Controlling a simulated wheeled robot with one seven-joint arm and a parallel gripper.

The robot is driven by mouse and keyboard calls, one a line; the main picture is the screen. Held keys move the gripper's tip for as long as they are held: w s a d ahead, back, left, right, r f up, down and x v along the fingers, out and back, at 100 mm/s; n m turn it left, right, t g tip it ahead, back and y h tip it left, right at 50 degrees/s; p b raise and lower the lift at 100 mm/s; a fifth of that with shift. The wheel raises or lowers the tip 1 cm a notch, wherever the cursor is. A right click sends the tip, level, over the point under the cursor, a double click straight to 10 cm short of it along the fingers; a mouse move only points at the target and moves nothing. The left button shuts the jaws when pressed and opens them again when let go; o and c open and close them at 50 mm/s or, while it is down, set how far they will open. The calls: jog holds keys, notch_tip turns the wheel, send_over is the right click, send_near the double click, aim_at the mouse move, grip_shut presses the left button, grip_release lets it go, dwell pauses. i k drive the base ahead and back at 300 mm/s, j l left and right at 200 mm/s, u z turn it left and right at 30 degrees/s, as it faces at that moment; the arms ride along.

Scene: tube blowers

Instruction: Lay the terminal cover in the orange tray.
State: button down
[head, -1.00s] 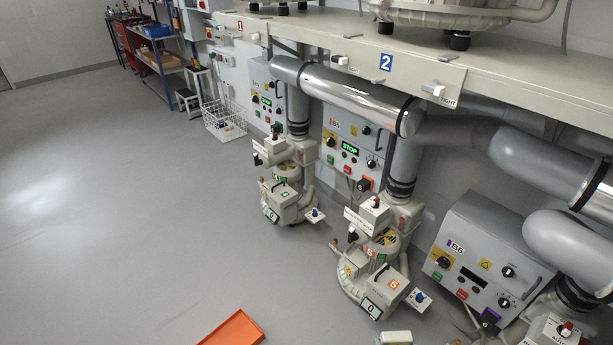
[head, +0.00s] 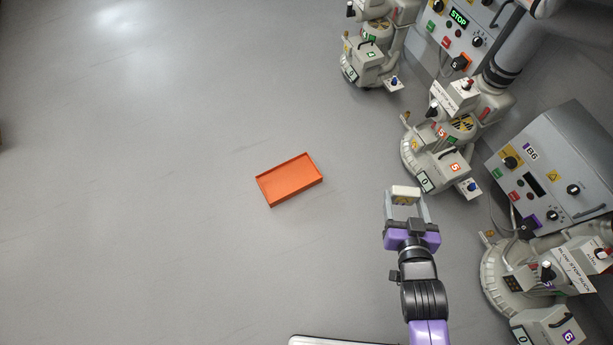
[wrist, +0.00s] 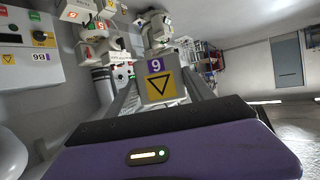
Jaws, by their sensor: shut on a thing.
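The terminal cover (head: 403,194) is a small off-white box at the tip of my gripper (head: 404,206) in the head view. In the wrist view the cover (wrist: 158,82) shows a purple number label and a yellow triangle sticker, both upside down. My gripper is shut on it, a finger on each side, and appears to hold it above the floor. The orange tray (head: 291,181) is shallow and rectangular, looks empty, and lies on the floor left of my gripper in the head view, apart from the cover.
A blower unit marked 5 (head: 440,165) stands just beyond my gripper to the upper right. A unit marked 6 (head: 530,285) and the grey B6 control box (head: 555,165) are at the right. The floor (head: 150,200) around the tray and to its left is clear.

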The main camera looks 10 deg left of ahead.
aim_at(289, 178)
jog(key=i+u, duration=0.1)
jog(key=u, duration=0.3)
jog(key=i+u, duration=0.15)
jog(key=u, duration=0.25)
jog(key=i+l+u, duration=0.1)
jog(key=u, duration=0.3)
jog(key=l+u, duration=0.1)
jog(key=u, duration=0.3)
jog(key=i+l+u, duration=0.2)
jog(key=i+l, duration=0.15)
jog(key=l, duration=0.3)
jog(key=i+l+u, duration=0.15)
jog(key=l, duration=0.2)
jog(key=i+l+u, duration=0.1)
jog(key=l, duration=0.25)
jog(key=i, duration=0.1)
